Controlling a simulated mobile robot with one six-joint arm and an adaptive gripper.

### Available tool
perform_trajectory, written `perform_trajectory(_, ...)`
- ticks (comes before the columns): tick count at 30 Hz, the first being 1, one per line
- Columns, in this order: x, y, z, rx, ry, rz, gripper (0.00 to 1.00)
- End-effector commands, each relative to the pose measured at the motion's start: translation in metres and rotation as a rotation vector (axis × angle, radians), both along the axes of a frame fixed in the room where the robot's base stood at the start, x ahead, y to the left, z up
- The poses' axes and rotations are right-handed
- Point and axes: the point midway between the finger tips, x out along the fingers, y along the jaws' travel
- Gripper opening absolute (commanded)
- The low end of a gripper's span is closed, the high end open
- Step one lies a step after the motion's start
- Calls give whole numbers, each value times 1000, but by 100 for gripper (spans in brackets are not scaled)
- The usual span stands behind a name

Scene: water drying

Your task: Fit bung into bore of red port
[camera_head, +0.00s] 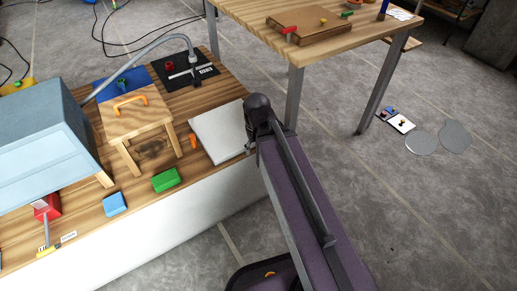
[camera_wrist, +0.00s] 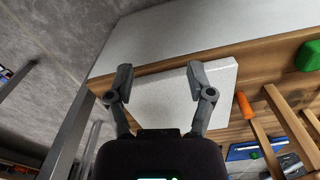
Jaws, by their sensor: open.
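A small red round piece (camera_head: 169,65) stands on a black panel (camera_head: 205,75) at the back of the wooden bench; it may be the red port, but its bore is too small to make out. I cannot tell for sure which piece is the bung. A small orange piece (camera_head: 193,141) stands beside the white slab (camera_head: 218,131); it shows as an orange cylinder in the wrist view (camera_wrist: 244,106). My gripper (camera_wrist: 160,78) is open and empty, its fingers spread in front of the white slab (camera_wrist: 190,98). In the head view, my arm mostly hides my gripper (camera_head: 249,148).
A wooden stand (camera_head: 137,121) with an orange handle and a blue-grey box (camera_head: 40,140) occupy the bench's left. Green (camera_head: 166,180) and blue blocks (camera_head: 115,203) lie near the front edge. A second table (camera_head: 345,38) stands behind.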

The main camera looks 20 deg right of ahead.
Motion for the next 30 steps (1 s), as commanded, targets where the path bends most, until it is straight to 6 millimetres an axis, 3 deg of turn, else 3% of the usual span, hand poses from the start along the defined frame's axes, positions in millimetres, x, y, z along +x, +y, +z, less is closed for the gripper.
perform_trajectory(10, -6, -4, 0, 0, 0, -47, 69)
perform_trajectory(12, -5, -4, 0, 0, 0, -46, 76)
perform_trajectory(17, 4, 1, 2, 0, 0, -27, 76)
perform_trajectory(23, 46, 28, 10, 0, 0, 59, 76)
perform_trajectory(30, 126, 101, 26, 0, 0, 249, 76)
